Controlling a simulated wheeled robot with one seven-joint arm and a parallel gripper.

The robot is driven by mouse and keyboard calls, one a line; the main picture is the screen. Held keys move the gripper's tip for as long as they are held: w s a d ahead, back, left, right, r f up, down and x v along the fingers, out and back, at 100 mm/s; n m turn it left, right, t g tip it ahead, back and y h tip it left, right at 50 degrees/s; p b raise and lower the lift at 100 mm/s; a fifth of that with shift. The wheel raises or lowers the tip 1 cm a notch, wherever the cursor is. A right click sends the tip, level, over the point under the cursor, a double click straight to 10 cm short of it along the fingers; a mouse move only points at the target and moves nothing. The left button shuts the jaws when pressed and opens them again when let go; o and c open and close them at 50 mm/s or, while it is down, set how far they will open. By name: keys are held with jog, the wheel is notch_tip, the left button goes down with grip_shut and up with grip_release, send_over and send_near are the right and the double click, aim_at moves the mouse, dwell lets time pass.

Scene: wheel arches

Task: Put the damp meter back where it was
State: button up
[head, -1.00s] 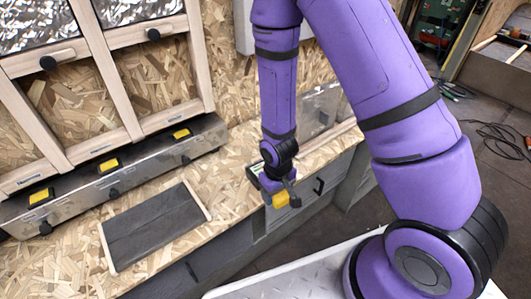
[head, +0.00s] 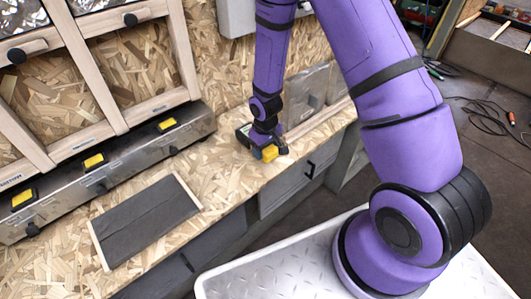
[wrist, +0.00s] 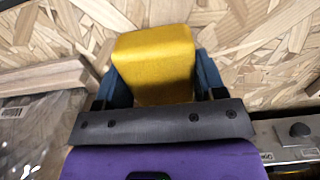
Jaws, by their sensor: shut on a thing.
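My gripper (head: 262,147) is shut on a yellow block-shaped thing (head: 269,154), which I take to be the damp meter. In the wrist view the yellow block (wrist: 155,62) sits between the two dark blue fingers of my gripper (wrist: 158,82), with its plain face toward the camera. Its far side is hidden. My gripper is over the right part of the chipboard bench (head: 222,178), near its front edge. I cannot tell whether the block touches the bench.
A metal ledge (head: 130,165) at the left carries yellow-topped items, including one at its right end (head: 167,124). A dark mat (head: 145,220) with pale wooden edges lies on the bench. A clear bag (wrist: 35,130) and wooden strips (wrist: 45,78) are near my gripper. Bench between mat and gripper is clear.

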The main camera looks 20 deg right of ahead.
jog(key=shift+w+d, duration=0.2)
jog(key=shift+w, duration=0.3)
jog(key=shift+f, duration=1.8)
jog(key=shift+f, duration=0.15)
jog(key=o, duration=0.8)
jog(key=shift+o, duration=0.2)
